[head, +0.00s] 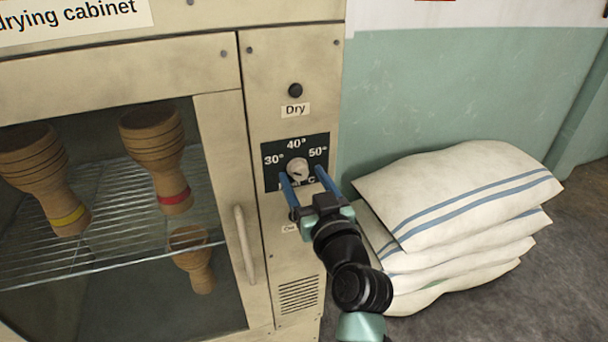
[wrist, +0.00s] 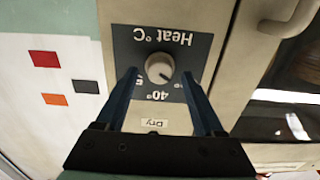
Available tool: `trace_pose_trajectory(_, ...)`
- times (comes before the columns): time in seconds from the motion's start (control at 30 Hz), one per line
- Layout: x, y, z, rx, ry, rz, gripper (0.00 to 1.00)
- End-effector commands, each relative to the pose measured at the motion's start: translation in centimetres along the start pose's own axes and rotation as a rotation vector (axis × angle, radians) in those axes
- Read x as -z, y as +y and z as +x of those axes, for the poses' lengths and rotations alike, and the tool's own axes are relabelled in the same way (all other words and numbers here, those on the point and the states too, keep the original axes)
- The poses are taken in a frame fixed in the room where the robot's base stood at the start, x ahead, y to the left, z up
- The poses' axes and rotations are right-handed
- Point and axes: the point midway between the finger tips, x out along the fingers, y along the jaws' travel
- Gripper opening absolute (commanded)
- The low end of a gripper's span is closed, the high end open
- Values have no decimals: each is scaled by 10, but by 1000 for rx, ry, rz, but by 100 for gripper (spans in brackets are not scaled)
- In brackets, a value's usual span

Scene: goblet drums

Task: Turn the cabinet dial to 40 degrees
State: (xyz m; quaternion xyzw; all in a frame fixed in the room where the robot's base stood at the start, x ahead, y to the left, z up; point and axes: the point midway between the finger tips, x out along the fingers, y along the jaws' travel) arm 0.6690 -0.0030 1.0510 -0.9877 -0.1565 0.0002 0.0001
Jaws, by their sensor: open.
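The heat dial (head: 297,168) is a small pale round knob on a dark panel (head: 268,180) marked 30°, 40° and 50°. It also shows in the wrist view (wrist: 159,67), where the panel is upside down. There, a dark mark on the knob appears to point to the lower right, on the 30° side of the 40° label; its exact angle is hard to read. My gripper (head: 302,172) is open, its blue fingers on either side of the dial, apparently apart from it. One finger hides part of the scale in the wrist view.
A dark round button (head: 295,90) sits above the "Dry" label. The cabinet door handle (head: 244,245) stands out left of the panel. Goblet drums (head: 155,150) are behind the door glass. Stacked sacks (head: 460,195) lie to the right.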

Motion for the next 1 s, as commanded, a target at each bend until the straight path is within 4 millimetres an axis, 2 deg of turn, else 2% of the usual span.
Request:
trace_pose_trajectory(0.37,0,0,5,0,0,0,70)
trace_pose_trajectory(0.77,0,0,5,0,0,0,0)
trace_pose_trajectory(1.0,0,0,5,0,0,8,0)
